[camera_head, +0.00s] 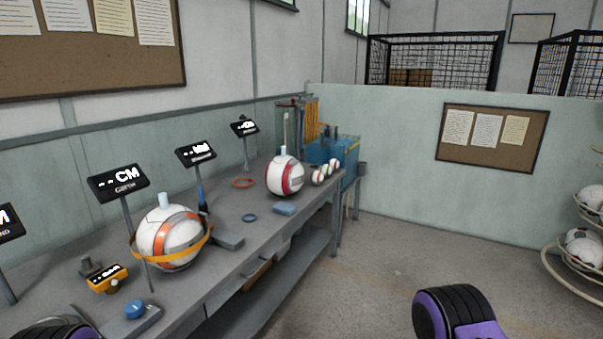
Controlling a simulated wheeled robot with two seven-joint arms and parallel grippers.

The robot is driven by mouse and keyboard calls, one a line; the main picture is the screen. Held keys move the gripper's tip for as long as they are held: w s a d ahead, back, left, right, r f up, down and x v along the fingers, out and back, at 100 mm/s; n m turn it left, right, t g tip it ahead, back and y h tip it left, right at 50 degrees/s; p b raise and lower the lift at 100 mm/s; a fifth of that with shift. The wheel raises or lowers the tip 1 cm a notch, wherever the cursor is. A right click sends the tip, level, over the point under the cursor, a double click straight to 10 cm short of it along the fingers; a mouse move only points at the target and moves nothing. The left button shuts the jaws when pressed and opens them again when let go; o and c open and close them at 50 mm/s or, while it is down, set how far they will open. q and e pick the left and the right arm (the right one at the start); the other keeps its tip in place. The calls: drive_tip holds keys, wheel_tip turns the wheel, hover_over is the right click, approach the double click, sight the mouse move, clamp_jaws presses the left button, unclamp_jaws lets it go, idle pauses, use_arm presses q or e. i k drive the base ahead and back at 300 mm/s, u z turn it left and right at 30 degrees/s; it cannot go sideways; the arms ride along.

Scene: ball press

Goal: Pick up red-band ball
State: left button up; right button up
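No gripper touches the ball. Only black and purple parts of my arms show, at the bottom left corner and the bottom right. The fingers of both grippers are out of view.
An orange-band ball (160,238) with a yellow strap around it stands nearer on the bench. Display signs (118,182) on posts line the back. A blue block (284,209) and small balls (318,178) flank the red-band ball. Open floor (400,260) lies right of the bench.

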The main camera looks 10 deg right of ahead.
sight(284, 175)
drive_tip(key=z, duration=0.5)
drive_tip(key=i, duration=1)
drive_tip(key=z, duration=0.3)
